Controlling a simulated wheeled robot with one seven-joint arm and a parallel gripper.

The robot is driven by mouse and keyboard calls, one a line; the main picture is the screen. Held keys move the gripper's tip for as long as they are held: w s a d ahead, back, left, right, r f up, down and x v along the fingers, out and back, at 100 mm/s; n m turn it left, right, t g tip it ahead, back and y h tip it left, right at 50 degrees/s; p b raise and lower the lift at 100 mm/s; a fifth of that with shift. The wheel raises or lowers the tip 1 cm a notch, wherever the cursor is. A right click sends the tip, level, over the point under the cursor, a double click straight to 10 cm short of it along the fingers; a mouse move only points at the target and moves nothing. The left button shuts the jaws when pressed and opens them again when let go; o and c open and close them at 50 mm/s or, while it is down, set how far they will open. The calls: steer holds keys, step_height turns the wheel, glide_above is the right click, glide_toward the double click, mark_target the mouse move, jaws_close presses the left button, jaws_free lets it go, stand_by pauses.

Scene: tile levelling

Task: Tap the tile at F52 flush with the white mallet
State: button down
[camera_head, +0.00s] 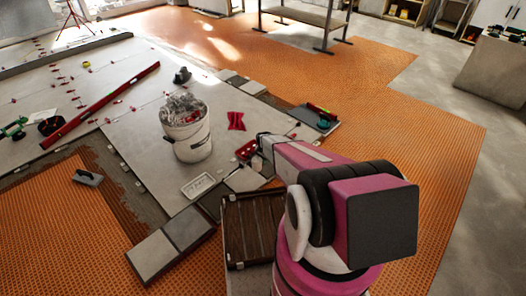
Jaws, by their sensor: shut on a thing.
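My arm reaches from the lower right, and my gripper (260,149) is at its far end, over the front right edge of the laid tiles. It is shut on what looks like the white mallet (257,163), a small pale shape below the arm's end, mostly hidden. The large light grey tiles (138,132) cover the floor at left and centre. I cannot make out any tile label, so I cannot tell which tile is F52 or whether one stands proud.
A white bucket (187,140) stands on the tiles near my gripper. A small white tray (198,186) lies in front of it. A dark slatted crate (232,262) is beside my arm.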

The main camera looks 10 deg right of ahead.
steer(key=shift+a+f, duration=0.15)
steer(key=shift+f, duration=4.45)
steer(key=shift+r, duration=0.15)
step_height(320, 180, up, 4)
steer(key=shift+r, duration=0.1)
steer(key=f, duration=0.5)
steer(key=shift+w, duration=0.2)
steer(key=shift+s+f, duration=0.15)
steer(key=shift+r, duration=2.6)
